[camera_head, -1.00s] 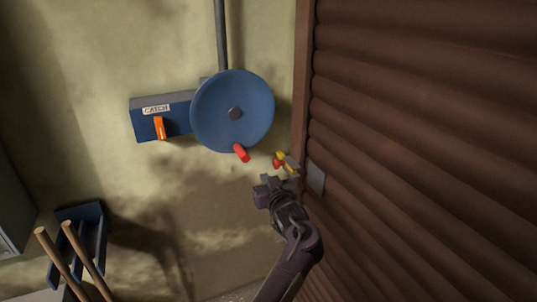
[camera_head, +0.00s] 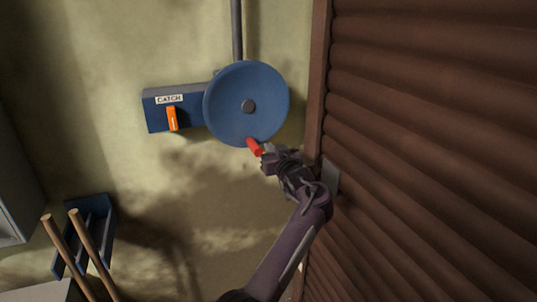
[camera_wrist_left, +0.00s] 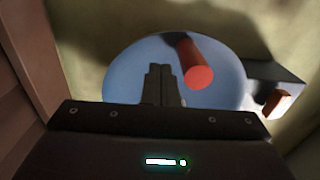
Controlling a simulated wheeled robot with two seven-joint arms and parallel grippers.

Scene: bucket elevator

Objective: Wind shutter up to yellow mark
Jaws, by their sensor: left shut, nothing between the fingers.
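The brown slatted shutter (camera_head: 430,130) fills the right side of the head view. A blue hand wheel (camera_head: 235,85) with a grey hub is on the wall to its left. Its red handle (camera_head: 254,147) sticks out at the lower rim. My left gripper (camera_head: 268,160) is shut and empty, close beside the handle at its lower right. In the left wrist view the shut fingers (camera_wrist_left: 161,84) point at the blue wheel (camera_wrist_left: 130,75), with the red handle (camera_wrist_left: 197,66) just right of them. I cannot see a yellow mark now.
A blue box labelled CATCH (camera_head: 155,118) with an orange lever (camera_head: 172,119) is left of the wheel. A blue rack (camera_head: 98,232) with wooden poles (camera_head: 65,250) stands at the lower left. The wall below the wheel is clear.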

